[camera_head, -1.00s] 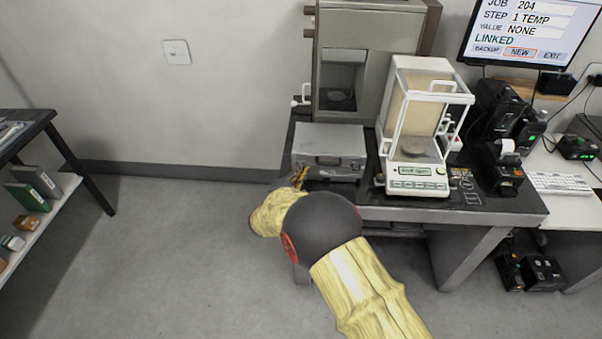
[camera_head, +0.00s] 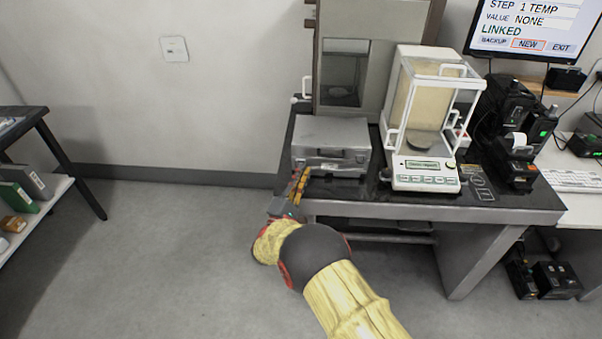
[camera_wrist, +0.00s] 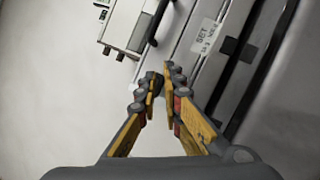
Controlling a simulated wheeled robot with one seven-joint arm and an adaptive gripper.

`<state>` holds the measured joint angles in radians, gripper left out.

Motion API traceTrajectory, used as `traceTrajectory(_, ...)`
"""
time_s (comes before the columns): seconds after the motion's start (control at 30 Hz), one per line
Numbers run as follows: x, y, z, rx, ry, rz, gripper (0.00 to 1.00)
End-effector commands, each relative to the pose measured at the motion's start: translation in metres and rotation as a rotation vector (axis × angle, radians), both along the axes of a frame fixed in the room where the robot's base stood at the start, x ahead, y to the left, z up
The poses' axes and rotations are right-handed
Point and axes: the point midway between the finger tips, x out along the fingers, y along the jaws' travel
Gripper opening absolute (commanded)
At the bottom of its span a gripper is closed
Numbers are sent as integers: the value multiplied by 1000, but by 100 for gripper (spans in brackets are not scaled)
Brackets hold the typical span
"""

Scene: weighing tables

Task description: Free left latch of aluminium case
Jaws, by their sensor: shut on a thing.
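The aluminium case (camera_head: 331,137) stands closed on the dark table, left of the balance. Its front, with handle and latches, faces me. My gripper (camera_head: 303,174) is at the left end of the case's front. In the wrist view my gripper (camera_wrist: 161,84) has its yellow and black fingers nearly together at the case front. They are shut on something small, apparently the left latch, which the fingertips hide. The case (camera_wrist: 190,45) fills the upper middle of the wrist view, with a white label (camera_wrist: 205,36) and a dark fitting (camera_wrist: 236,49). I cannot tell whether the latch is loose.
The glass-walled balance (camera_head: 427,175) stands close to the right of the case. A tall grey cabinet (camera_head: 385,62) stands behind it. The table's front edge (camera_head: 400,212) runs just below the gripper. The floor (camera_head: 170,250) to the left is clear, up to a shelf (camera_head: 45,205).

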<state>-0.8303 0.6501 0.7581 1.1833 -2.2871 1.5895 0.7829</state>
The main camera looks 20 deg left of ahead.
Motion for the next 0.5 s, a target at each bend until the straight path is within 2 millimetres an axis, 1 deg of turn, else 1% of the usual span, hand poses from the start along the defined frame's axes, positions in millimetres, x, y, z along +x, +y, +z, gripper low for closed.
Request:
traceTrajectory(0.23,0,0,-4,14,-61,-2,0)
traceTrajectory(0.5,0,0,-3,18,-72,0,0)
